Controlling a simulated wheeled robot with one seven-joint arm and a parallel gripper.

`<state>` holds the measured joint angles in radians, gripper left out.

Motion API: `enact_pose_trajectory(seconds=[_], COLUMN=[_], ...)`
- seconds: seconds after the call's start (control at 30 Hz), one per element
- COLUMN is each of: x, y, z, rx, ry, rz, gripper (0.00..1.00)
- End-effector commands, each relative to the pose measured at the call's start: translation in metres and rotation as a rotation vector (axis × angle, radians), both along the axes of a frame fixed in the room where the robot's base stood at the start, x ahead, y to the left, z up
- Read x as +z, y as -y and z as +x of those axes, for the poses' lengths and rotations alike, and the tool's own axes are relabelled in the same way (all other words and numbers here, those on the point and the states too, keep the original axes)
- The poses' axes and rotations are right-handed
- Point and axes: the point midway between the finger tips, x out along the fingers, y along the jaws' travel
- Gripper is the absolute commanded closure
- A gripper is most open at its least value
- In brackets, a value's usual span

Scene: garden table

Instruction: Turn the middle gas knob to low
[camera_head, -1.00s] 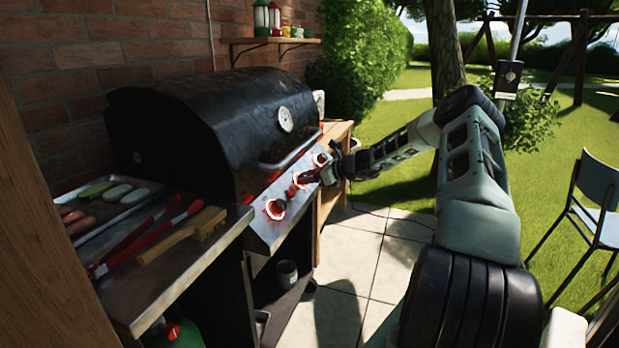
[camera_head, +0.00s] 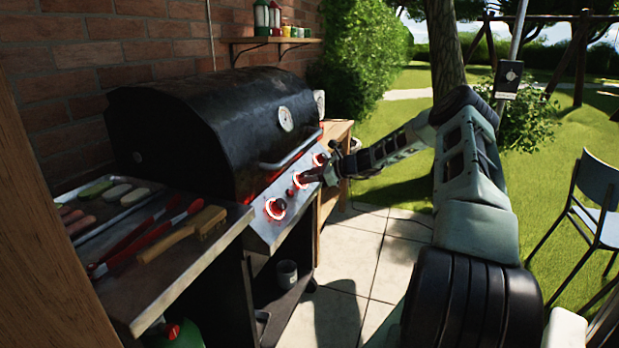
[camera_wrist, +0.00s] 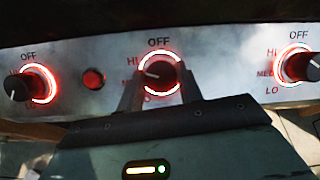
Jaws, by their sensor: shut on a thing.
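The middle gas knob (camera_wrist: 161,76) is a black knob with a glowing red-white ring, below an OFF label in the wrist view. Its white mark points left, toward the HI and MED lettering; its LO lettering is hidden. My gripper (camera_wrist: 160,88) is shut on this knob, one finger on each side. In the head view my gripper (camera_head: 315,175) reaches the sloped control panel (camera_head: 262,232) from the right and partly covers the middle knob (camera_head: 299,180).
A left knob (camera_wrist: 20,88) and a right knob (camera_wrist: 302,66) flank the middle one, both with lit rings. A red button (camera_wrist: 94,78) sits between the left and middle knobs. The black grill hood (camera_head: 215,125) and its handle (camera_head: 290,150) are just above the panel.

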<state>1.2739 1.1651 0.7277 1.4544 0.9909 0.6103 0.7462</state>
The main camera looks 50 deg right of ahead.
Motion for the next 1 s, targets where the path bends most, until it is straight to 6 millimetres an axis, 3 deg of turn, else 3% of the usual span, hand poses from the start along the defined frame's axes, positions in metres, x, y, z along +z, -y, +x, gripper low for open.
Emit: enact_pose_trajectory(seconds=[1.0], x=[-0.0004], y=[0.0052], z=[0.0027], rx=[0.664], ry=[0.254], rz=[-0.614], gripper=[0.87])
